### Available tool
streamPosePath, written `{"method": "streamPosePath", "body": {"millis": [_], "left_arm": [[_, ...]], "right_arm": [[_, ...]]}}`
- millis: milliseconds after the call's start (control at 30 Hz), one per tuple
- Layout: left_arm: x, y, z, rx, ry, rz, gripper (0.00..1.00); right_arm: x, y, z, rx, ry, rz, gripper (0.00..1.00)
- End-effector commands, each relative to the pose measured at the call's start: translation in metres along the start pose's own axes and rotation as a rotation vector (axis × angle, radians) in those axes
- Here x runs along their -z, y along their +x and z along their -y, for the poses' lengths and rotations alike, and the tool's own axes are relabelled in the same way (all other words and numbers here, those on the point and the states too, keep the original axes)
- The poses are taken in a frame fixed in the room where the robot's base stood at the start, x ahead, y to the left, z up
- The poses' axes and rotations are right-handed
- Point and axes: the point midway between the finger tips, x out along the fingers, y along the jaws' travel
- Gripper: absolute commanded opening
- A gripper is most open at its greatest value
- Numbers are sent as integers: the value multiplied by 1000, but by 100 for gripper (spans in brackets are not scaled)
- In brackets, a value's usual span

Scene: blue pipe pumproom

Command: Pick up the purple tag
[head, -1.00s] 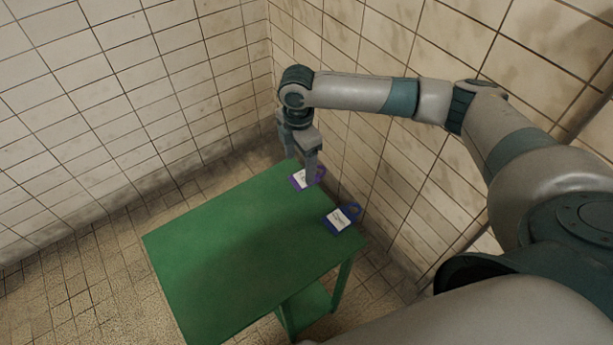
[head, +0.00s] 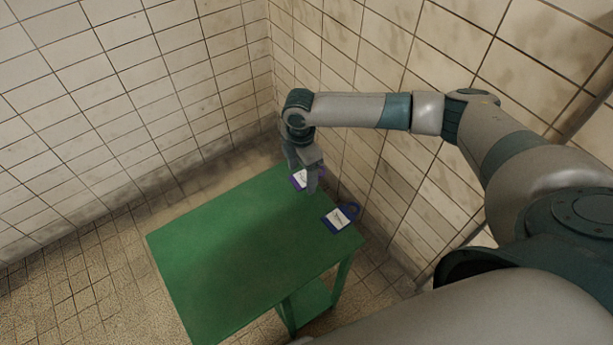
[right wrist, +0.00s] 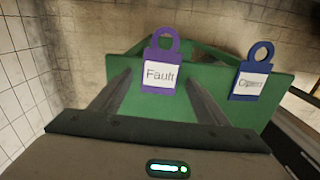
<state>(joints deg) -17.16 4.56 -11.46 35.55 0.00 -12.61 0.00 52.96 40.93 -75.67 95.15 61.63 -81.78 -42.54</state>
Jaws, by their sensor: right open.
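The purple tag (head: 298,182) lies on the green table near its far right corner, partly hidden behind my right gripper (head: 303,180) in the head view. In the right wrist view the purple tag (right wrist: 161,60) has a ring at its top and a white label reading "Fault". My right gripper (right wrist: 158,78) is open there, with one finger on either side of the tag in the picture and nothing held. I cannot tell how far the fingertips are above the table. My left gripper is not in view.
A blue tag (head: 340,218) with a white label lies on the green table (head: 225,255), nearer the camera; its label seems to read "Open" in the wrist view (right wrist: 249,83). Tiled walls (head: 350,60) stand close behind and right of the table. The rest of the tabletop is clear.

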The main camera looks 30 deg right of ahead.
Motion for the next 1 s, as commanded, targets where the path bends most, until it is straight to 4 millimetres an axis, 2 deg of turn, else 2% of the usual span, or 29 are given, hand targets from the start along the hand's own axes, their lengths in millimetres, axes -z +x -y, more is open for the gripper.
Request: {"method": "streamPosePath", "body": {"millis": [267,300,467,500,867,1000], "left_arm": [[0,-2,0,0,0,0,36],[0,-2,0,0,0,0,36],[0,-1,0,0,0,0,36],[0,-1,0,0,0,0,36],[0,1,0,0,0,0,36],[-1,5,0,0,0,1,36]], "right_arm": [[0,0,0,0,0,0,69],[0,1,0,0,0,0,66],[0,1,0,0,0,0,28],[0,1,0,0,0,0,25],[0,0,0,-1,0,0,25],[0,-8,0,-1,0,0,25]]}}
